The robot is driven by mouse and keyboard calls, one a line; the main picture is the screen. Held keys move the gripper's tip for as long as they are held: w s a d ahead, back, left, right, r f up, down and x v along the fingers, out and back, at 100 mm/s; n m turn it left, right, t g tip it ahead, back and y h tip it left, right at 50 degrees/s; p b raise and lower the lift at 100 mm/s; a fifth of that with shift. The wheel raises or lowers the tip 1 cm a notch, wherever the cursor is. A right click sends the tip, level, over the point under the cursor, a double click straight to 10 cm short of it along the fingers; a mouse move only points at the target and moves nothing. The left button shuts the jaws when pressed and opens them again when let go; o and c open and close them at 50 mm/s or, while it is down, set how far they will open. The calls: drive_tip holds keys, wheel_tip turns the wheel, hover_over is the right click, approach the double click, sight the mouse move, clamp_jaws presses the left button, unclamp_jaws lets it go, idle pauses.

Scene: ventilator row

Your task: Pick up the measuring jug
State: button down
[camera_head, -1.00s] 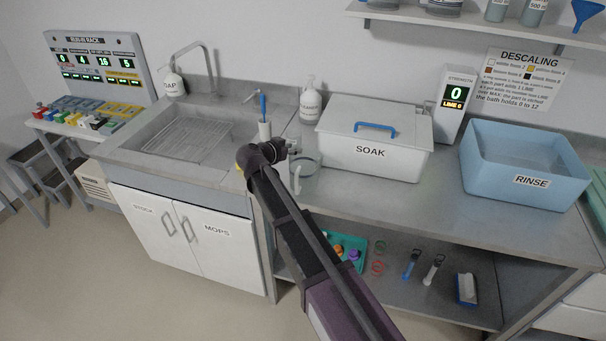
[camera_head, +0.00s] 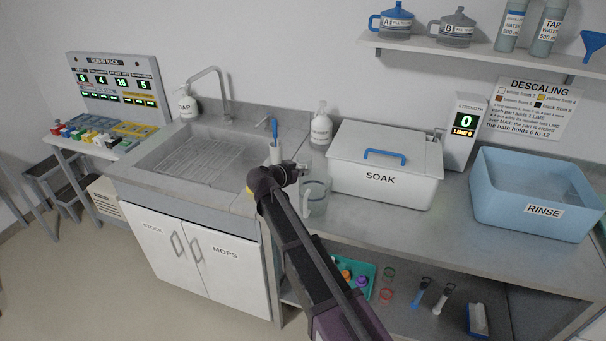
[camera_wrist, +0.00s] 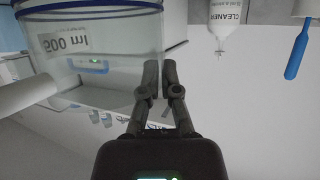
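The measuring jug (camera_head: 316,196) is clear, with a pale handle on its left side. It is at the counter's left part, just left of the SOAK box. It also shows large and upside down at the left of the wrist view (camera_wrist: 105,65), marked 500 ml, with a blue band. My gripper (camera_head: 303,167) is at the jug's upper edge. In the wrist view its fingers (camera_wrist: 160,75) are nearly together, with the jug's clear wall apparently between them. Whether the jug's base touches the counter I cannot tell.
The SOAK box (camera_head: 385,165) and blue RINSE tub (camera_head: 535,195) stand to the right. A cleaner bottle (camera_head: 321,128) and a cup with a blue brush (camera_head: 275,150) stand behind. The sink (camera_head: 195,160) is left. A lower shelf holds small tools and a teal tray (camera_head: 367,272).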

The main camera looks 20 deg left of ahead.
drive_tip(key=shift+r+p, duration=1.4)
drive_tip(key=shift+r, duration=0.2)
drive_tip(key=s+d+r+p, duration=0.1)
drive_tip(key=s+d, duration=0.7)
drive_tip(key=s, duration=0.5)
drive_tip(key=shift+s, duration=0.4)
drive_tip(key=shift+d, duration=0.15)
